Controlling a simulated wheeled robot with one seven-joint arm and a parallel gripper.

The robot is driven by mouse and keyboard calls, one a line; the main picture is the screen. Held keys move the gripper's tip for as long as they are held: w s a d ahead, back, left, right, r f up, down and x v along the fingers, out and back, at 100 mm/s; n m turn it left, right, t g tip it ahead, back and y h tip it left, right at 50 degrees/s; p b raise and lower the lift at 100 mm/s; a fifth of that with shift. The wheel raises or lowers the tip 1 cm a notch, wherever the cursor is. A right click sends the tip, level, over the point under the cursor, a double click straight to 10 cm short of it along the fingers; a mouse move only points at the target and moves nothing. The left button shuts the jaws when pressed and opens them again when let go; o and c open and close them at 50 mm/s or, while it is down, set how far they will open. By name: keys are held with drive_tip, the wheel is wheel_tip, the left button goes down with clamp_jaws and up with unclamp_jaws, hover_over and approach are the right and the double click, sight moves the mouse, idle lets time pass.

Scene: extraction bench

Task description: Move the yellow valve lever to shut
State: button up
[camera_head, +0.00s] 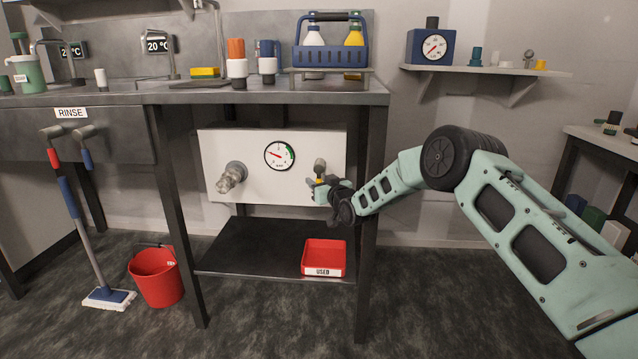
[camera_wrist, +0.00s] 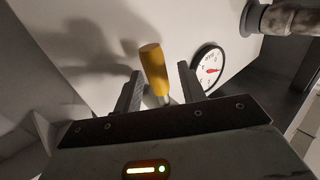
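The yellow valve lever (camera_wrist: 154,70) shows in the wrist view as a yellow grip on a thin metal stem, between the two fingers of my gripper (camera_wrist: 158,90). The fingers are apart, with a gap visible on both sides of the lever. In the head view my gripper (camera_head: 322,188) is in front of the right part of the white panel (camera_head: 232,150), and only a small bit of yellow shows there. A metal valve fitting (camera_head: 320,167) sits just above the gripper. My gripper hides most of the lever in the head view.
A round pressure gauge (camera_head: 279,155) and a metal pipe fitting (camera_head: 231,177) are on the panel, left of my gripper. A bench leg (camera_head: 372,150) stands close to the right. A red tray (camera_head: 323,258) labelled USED sits on the shelf below. The bench top (camera_head: 270,97) overhangs the panel.

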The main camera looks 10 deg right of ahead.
clamp_jaws()
